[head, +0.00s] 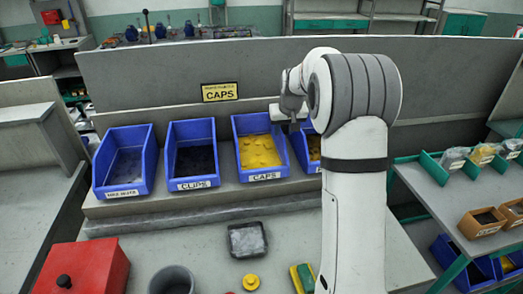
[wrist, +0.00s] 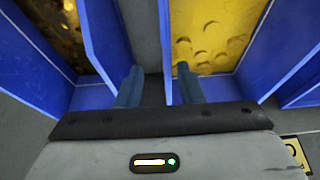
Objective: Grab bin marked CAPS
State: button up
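The blue bin marked CAPS (head: 241,171) stands on the raised shelf, holding yellow caps (head: 259,152). My gripper (head: 289,124) is at its back right corner in the head view. In the wrist view the CAPS bin (wrist: 165,45) is at the right, with its yellow contents beside a thin blue side wall. My gripper (wrist: 160,88) is open there, its two fingers apart on either side of that wall. One finger is over the inside of the bin, the other over the grey gap beside it. Gaps show between fingers and wall.
A blue CLIPS bin (head: 193,184) and another blue bin (head: 123,191) stand to the left. A partly hidden blue bin (head: 303,152) is close on the right. A CAPS sign (head: 220,92) hangs on the panel behind. A red box (head: 88,268) and a grey cup (head: 172,280) are in front.

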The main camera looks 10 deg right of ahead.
aim_at(280, 137)
jog(key=x, duration=0.3)
jog(key=p+x, duration=0.1)
jog(key=x, duration=0.1)
jog(key=shift+w+a+f, duration=0.2)
jog(key=shift+a, duration=0.2)
grip_shut()
jog(key=shift+r, duration=0.1)
